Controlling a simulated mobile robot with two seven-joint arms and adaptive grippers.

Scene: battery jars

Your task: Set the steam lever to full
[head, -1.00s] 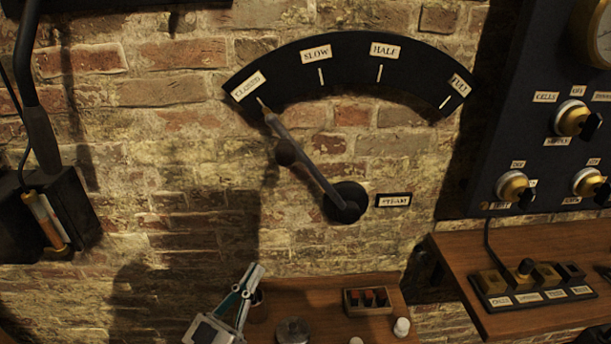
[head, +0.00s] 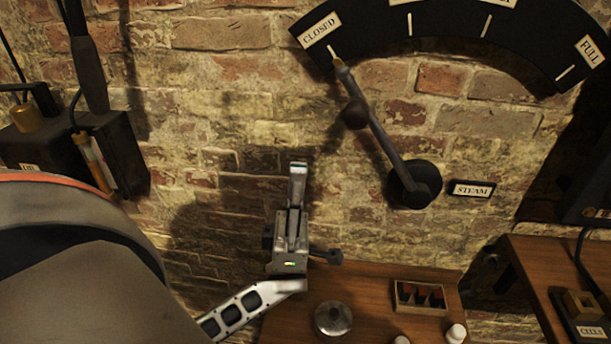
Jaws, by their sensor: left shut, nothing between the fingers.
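The steam lever (head: 383,137) is a dark metal arm on a round black hub (head: 414,185), with a dark ball knob (head: 356,114) part way along it. Its tip points up and left at the CLOSED mark of the black curved scale (head: 440,22). The FULL label (head: 591,51) is at the scale's right end. The STEAM plate (head: 471,190) is right of the hub. My left gripper (head: 298,170) points upward, shut and empty, below and left of the lever and apart from it. My right gripper is not in view.
A wooden shelf (head: 375,305) below the lever holds a round metal lid (head: 333,318), a small box with red pieces (head: 420,297) and white pieces. A dark box with a tube (head: 98,165) hangs at left. Brick wall between gripper and lever is clear.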

